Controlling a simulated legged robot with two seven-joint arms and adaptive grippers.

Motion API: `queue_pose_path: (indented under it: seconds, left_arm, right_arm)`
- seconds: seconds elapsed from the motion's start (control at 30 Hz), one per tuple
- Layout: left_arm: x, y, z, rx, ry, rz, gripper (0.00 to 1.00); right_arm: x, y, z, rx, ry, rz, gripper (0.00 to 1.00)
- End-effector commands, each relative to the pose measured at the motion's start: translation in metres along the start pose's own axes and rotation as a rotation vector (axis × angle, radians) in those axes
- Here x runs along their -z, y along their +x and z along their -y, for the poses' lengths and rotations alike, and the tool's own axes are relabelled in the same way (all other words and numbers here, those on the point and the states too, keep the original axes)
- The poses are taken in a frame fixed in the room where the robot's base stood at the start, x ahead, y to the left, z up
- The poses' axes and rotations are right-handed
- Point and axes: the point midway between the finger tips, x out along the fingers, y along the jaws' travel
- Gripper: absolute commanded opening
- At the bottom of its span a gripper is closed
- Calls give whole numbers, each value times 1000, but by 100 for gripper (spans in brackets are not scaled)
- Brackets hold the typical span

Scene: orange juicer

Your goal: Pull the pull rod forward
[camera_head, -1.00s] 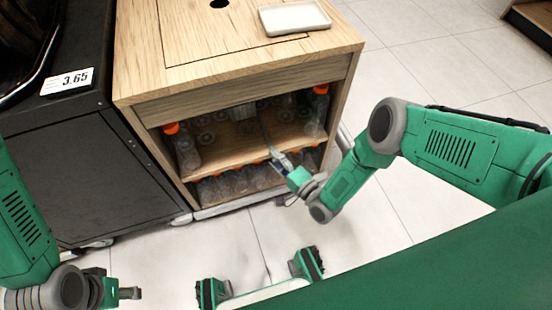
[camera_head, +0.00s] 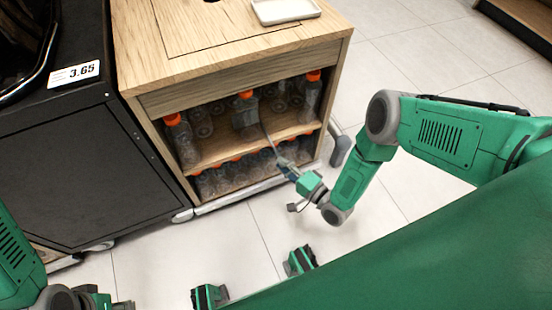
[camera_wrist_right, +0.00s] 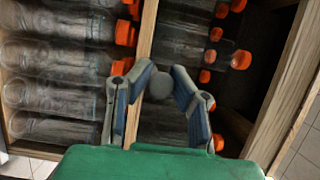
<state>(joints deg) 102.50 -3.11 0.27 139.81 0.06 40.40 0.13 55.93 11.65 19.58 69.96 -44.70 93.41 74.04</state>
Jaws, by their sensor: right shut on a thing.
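The pull rod (camera_head: 267,135) is a thin grey bar sloping down from the upper shelf of the wooden cabinet, at the foot of a bottle in the middle. My right gripper (camera_head: 284,165) is shut on its near end in front of the cabinet. In the right wrist view, a round grey end of the rod (camera_wrist_right: 160,85) sits between the two blue-grey fingers of this gripper (camera_wrist_right: 163,80). The fingers hide part of the rod. My left gripper (camera_head: 122,304) is cut off at the bottom left edge, and its fingers are not clear.
The wooden cabinet (camera_head: 230,45) holds several orange-capped bottles on two shelves. A middle bottle (camera_head: 246,120) stands near the front of the upper shelf. A white tray (camera_head: 285,11) lies on top. A black cabinet (camera_head: 85,175) stands at left. Floor in front is clear.

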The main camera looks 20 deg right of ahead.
Motion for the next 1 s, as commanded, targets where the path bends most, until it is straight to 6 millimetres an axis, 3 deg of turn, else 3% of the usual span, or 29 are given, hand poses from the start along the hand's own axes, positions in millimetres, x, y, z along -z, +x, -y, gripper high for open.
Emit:
queue_pose_path:
  seconds: [0.27, 0.3, 0.37, 0.77, 1.0]
  left_arm:
    - [0, 0, 0, 0, 1, 0, 40]
    - [0, 0, 0, 0, 0, 0, 40]
    - [0, 0, 0, 0, 0, 0, 40]
    - [-1, -2, -1, 3, 1, -2, 40]
    - [-2, 0, 2, -3, 0, -2, 40]
  right_arm:
    - [3, -2, 0, -12, -22, -13, 0]
    - [3, -2, 0, -13, -23, -15, 19]
    - [3, -2, 0, -12, -23, -14, 40]
    - [2, -8, -1, -8, -13, -8, 40]
    - [-2, -48, 0, -16, -18, -8, 40]
